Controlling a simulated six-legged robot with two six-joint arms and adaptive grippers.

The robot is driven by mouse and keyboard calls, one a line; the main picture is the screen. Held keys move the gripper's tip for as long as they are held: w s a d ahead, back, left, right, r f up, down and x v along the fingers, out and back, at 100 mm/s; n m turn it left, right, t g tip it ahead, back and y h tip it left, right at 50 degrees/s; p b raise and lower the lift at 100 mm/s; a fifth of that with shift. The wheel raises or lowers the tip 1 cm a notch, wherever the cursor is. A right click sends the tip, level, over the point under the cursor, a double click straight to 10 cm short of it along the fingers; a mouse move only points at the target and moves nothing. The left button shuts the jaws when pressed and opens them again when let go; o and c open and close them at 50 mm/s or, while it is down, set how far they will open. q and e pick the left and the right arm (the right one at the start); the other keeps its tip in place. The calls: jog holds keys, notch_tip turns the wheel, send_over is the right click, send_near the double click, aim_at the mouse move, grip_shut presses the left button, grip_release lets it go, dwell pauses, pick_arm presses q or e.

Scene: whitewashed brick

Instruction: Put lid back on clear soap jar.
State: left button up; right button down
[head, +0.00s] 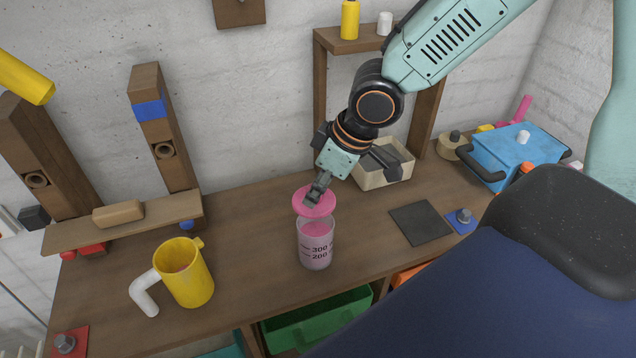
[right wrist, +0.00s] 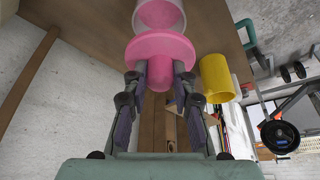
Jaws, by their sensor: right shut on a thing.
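The clear soap jar (head: 315,248) stands upright on the wooden bench, with pink contents and printed 300 and 200 marks. My right gripper (head: 315,196) is shut on the pink lid (head: 326,207) and holds it at the jar's mouth, on the far side of the rim. In the right wrist view, my right gripper (right wrist: 160,78) grips the lid's knob between its fingers. There the lid's wide disc (right wrist: 160,46) faces the jar (right wrist: 160,14). A gap between lid and rim is hard to judge. My left gripper is not in view.
A yellow mug (head: 190,283) with a white handle stands left of the jar. A cream bin (head: 394,172) is behind on the right, near a dark square pad (head: 420,222) and a blue box (head: 515,155). A wooden shelf frame (head: 322,90) rises behind my right arm. Bench around the jar is clear.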

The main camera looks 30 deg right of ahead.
aim_at(325, 201)
jog(key=f+b, duration=0.2)
jog(key=shift+s+d+f, duration=0.1)
jog(key=shift+d+f, duration=0.3)
jog(key=shift+a+f+b, duration=0.2)
jog(key=shift+f+b, duration=0.4)
jog(key=shift+a+f+b, duration=0.2)
jog(key=shift+f+b, duration=0.4)
jog(key=shift+d+f, duration=0.2)
jog(key=shift+f, duration=0.05)
jog(key=shift+d, duration=0.1)
jog(key=shift+a+r, duration=0.15)
jog(key=shift+a, duration=0.1)
jog(key=shift+d, duration=0.1)
jog(key=shift+d, duration=0.2)
jog(key=shift+a, duration=0.15)
